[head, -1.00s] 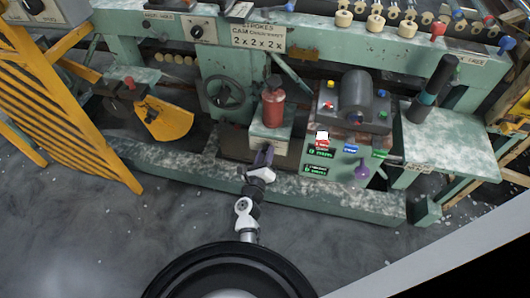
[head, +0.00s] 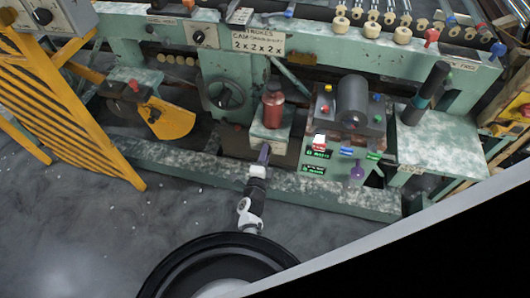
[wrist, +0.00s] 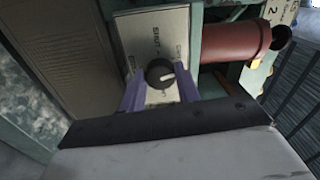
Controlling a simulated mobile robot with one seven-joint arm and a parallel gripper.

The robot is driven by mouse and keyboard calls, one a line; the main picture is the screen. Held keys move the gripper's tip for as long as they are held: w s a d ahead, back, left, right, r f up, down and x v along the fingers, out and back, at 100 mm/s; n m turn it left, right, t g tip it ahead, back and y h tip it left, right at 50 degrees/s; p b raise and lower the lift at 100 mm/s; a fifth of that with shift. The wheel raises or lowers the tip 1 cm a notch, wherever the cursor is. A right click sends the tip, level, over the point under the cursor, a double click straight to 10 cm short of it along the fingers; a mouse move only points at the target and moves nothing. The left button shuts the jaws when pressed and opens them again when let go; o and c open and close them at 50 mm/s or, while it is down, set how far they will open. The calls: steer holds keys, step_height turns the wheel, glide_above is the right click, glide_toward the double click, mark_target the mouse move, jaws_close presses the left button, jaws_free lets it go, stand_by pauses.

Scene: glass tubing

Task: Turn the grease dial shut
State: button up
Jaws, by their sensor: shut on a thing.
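The grease dial (wrist: 159,73) is a round black knob with a white pointer mark, on a pale metal plate (wrist: 130,35) with printed labels. One label above the knob seems to read SHUT; the others are hard to read. The pointer points roughly right in the wrist view. My gripper (wrist: 160,88) has its purple fingers on either side of the knob and is shut on it. In the head view my gripper (head: 264,152) is at the front of the pale box (head: 269,138) under a red cylinder (head: 273,110); the dial is hidden there.
The red cylinder lies close beside the plate in the wrist view (wrist: 230,42). A console with buttons (head: 340,165) stands to the right of my gripper. A green base beam (head: 190,165) runs below, and a yellow slatted guard (head: 70,110) stands at left.

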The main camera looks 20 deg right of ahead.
steer(key=shift+d+r+n+y+p, duration=0.15)
steer(key=shift+n+p, duration=1.6)
steer(key=shift+n, duration=2)
steer(key=shift+a+n+y+p, duration=0.15)
steer(key=shift+n+p, duration=1.55)
steer(key=shift+n, duration=2.05)
steer(key=shift+d, duration=0.1)
steer(key=o, duration=1)
steer(key=shift+s, duration=0.15)
